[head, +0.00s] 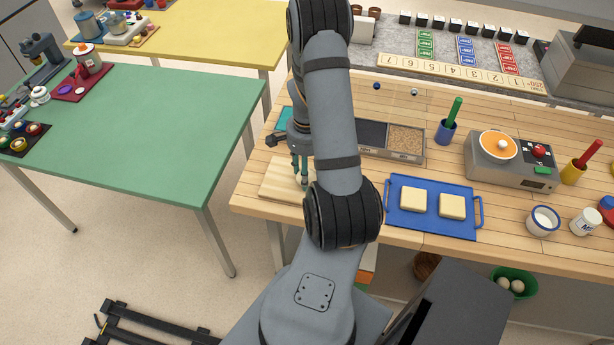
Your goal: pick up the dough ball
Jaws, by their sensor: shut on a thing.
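My gripper (301,172) points down over the light wooden board (277,187) at the left end of the wooden counter. Its fingers are shut on a small pale thing, seemingly the dough ball (305,182). My own arm hides much of it, and I cannot tell whether it touches the board.
A blue tray (433,228) with two pale square blocks lies right of my arm. Behind is a grey container (393,153) with compartments. The green table (150,125) at left has a clear middle.

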